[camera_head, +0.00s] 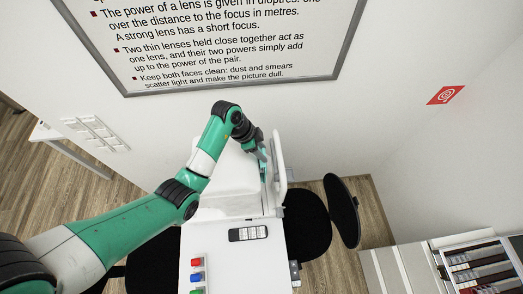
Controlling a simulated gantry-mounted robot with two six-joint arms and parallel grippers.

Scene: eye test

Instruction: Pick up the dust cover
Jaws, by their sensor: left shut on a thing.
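The dust cover (228,172) is a white, rounded, box-like shape at the far end of the white table, in the middle of the head view. My left arm reaches over it from the left and hides part of its upper left side. My left gripper (264,168) points down at the cover's right side, beside an upright white panel. It is shut on the dust cover's edge there; the fingertips are small and partly hidden. What is under the cover is hidden. My right gripper is not in view.
The upright white panel (279,158) stands close to the gripper. The white table (233,272) carries a dark remote-like device (248,233) and red, blue and green blocks (196,276). A black chair (343,211) is at the right. A framed text board (215,45) hangs behind.

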